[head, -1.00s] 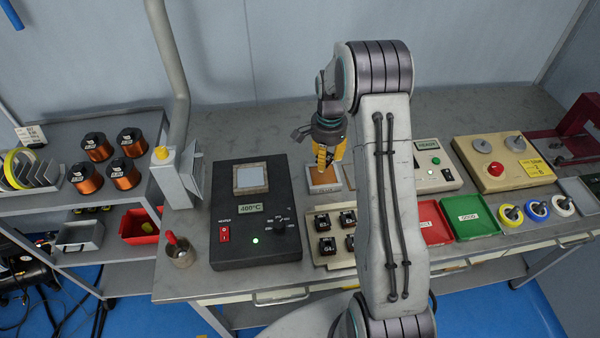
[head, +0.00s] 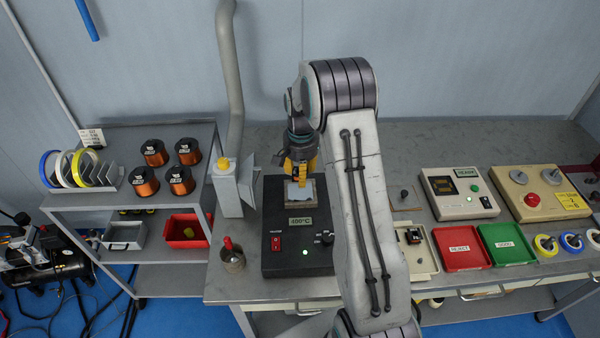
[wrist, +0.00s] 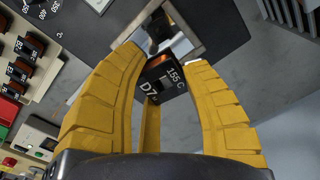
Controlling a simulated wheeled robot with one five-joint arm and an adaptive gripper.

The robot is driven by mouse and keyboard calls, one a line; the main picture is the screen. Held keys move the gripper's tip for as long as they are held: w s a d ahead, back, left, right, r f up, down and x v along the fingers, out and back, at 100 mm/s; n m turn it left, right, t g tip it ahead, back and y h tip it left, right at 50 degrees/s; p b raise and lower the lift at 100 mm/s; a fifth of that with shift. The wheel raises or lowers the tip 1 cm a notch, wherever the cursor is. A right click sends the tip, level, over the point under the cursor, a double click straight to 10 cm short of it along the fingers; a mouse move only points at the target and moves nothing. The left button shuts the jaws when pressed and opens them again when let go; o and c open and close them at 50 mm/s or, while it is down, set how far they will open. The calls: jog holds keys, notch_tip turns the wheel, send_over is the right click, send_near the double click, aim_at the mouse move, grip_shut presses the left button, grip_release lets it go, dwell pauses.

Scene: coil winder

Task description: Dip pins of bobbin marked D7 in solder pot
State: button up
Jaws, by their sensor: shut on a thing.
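My gripper (head: 300,172) is shut on a small dark bobbin marked D7 (wrist: 160,78), which also reads 155 C and shows a coppery side in the wrist view. The gripper points down at the square opening of the solder pot (head: 272,248), a black box with a lit 400°C display. The pot's framed, shiny solder surface (wrist: 178,42) lies just beyond the bobbin in the wrist view. The bobbin's pins are hidden, and I cannot tell whether they touch the solder. In the head view the fingers hide the bobbin.
A bobbin tray (head: 425,262) is partly hidden behind my arm. Red (head: 461,247) and green (head: 507,245) trays lie to the right. A grey fume duct box (head: 228,190) stands close left of the pot, with a small cup (head: 232,260) in front of it.

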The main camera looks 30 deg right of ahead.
aim_at(301, 192)
jog(key=shift+s+d+n, duration=0.1)
jog(key=shift+n, duration=0.8)
jog(key=shift+f, duration=0.1)
jog(key=shift+f+b, duration=1.35)
jog(key=shift+f, duration=0.75)
jog(key=shift+f+b, duration=0.7)
jog(key=shift+f, duration=0.1)
jog(key=shift+r, duration=0.15)
dwell(0.4)
jog(key=shift+r+p, duration=1.8)
jog(key=shift+r, duration=0.9)
